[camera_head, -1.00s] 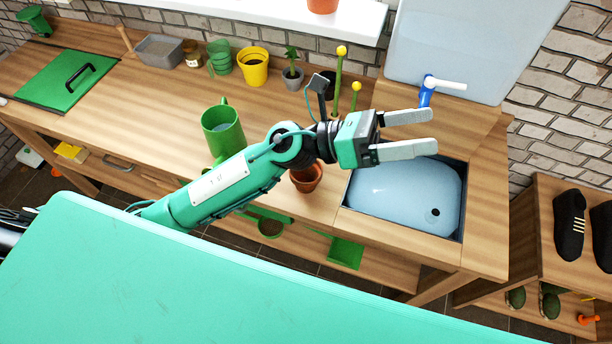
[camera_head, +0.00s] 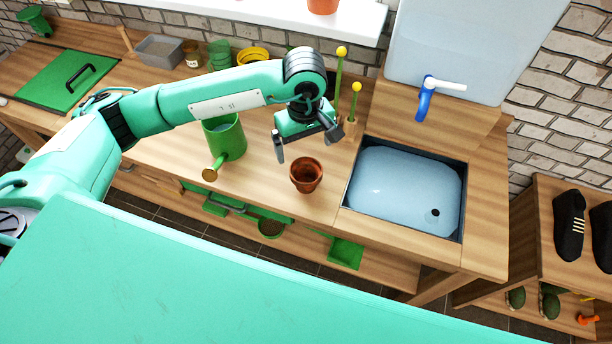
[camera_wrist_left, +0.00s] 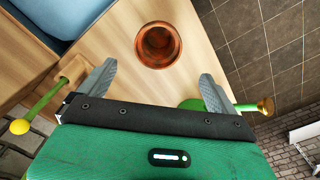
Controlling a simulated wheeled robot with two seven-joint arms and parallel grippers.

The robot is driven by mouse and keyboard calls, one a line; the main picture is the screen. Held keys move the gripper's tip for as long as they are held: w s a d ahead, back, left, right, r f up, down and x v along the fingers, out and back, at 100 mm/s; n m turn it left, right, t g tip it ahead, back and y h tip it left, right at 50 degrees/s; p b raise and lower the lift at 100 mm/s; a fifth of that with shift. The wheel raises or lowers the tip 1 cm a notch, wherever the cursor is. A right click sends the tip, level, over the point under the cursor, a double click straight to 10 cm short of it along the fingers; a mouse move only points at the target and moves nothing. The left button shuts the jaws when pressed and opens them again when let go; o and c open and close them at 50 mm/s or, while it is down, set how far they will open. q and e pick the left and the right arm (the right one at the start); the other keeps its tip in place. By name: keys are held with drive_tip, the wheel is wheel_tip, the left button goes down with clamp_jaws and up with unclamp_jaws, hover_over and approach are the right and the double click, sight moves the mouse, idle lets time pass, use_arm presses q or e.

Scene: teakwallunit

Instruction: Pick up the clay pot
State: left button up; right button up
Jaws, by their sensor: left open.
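The clay pot (camera_head: 306,175) is a small, round, red-brown pot standing upright on the wooden worktop, just left of the sink. It shows whole in the left wrist view (camera_wrist_left: 160,45), beyond the fingertips and roughly centred between them. My left gripper (camera_head: 308,143) is open and empty, pointing down above and slightly behind the pot in the head view. Its two grey fingers show apart in the left wrist view (camera_wrist_left: 158,76), with nothing between them. The pot is not touched. My right gripper is not in view.
A green watering can (camera_head: 228,138) stands left of the pot, its spout toward the front. The blue sink (camera_head: 405,190) is to the right. Yellow-topped green tools (camera_head: 354,103) stand behind. The worktop just around the pot is clear.

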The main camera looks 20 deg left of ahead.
use_arm(q)
drive_tip(key=p, duration=0.3)
approach(306, 175)
drive_tip(key=s, duration=0.1)
drive_tip(key=s+f, duration=0.1)
drive_tip(key=shift+s+d, duration=0.3)
drive_tip(key=shift+s, duration=0.05)
drive_tip(key=shift+f, duration=0.45)
wheel_tip(306, 175, down, 4)
drive_tip(key=p, duration=0.3)
drive_tip(key=shift+w+d, duration=0.1)
drive_tip(key=shift+w, duration=0.05)
drive_tip(key=shift+f, duration=0.25)
drive_tip(key=c, duration=1.1)
